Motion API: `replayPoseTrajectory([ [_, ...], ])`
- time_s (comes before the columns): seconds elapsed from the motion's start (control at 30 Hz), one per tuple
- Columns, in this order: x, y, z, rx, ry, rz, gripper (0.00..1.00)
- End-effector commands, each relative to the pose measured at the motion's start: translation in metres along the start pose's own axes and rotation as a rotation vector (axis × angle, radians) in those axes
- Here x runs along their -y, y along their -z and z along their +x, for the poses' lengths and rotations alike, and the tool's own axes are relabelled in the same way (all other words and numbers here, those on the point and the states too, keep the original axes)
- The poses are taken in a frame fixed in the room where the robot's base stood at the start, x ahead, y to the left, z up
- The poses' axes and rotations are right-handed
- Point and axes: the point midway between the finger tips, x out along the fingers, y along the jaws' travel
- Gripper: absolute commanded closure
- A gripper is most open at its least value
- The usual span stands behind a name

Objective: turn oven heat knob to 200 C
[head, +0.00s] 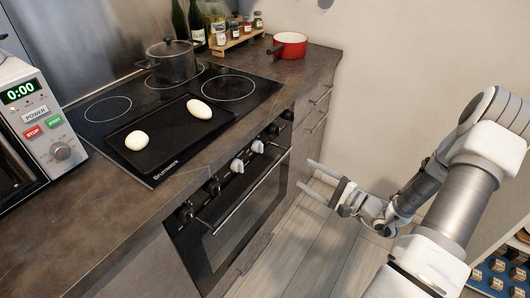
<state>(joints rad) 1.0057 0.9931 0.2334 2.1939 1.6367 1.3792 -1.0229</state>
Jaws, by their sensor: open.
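The black built-in oven (235,225) sits under the counter, its door shut, with a long handle (245,192) below the control panel. Several knobs line the panel: black ones at the near end, including a black knob (185,212), and two light grey ones, a nearer grey knob (237,165) and a farther grey knob (257,147). Their markings are too small to read, so I cannot tell which knob sets heat or its setting. My gripper (304,174) is open and empty, to the right of the oven front, apart from the knobs, its fingers pointing left.
A black cooktop (255,92) above the oven holds a dark tray (165,140) with two white oval items and a lidded pot (173,62). A microwave (45,125) stands at left, a red pan (290,44) at the back. Floor (330,240) before the oven is clear.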

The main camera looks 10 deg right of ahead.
Motion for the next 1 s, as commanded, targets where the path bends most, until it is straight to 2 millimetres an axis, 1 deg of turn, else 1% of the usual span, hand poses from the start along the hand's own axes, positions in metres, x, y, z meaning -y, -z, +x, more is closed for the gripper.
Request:
replayPoseTrajectory([
  [0.17,-0.002,-0.001,0.033,0.007,-0.004,-0.002,0.25],
  [0.4,-0.002,-0.001,0.086,0.007,-0.004,-0.002,0.25],
  [0.6,-0.002,-0.001,0.128,0.006,-0.004,-0.001,0.25],
  [0.7,-0.002,-0.002,0.144,0.006,-0.003,0.0,0.25],
  [0.8,-0.002,-0.002,0.155,0.005,-0.004,0.0,0.25],
  [0.9,-0.001,-0.002,0.163,0.004,-0.003,0.0,0.25],
  [1.0,-0.001,-0.002,0.166,0.004,-0.004,0.0,0.25],
])
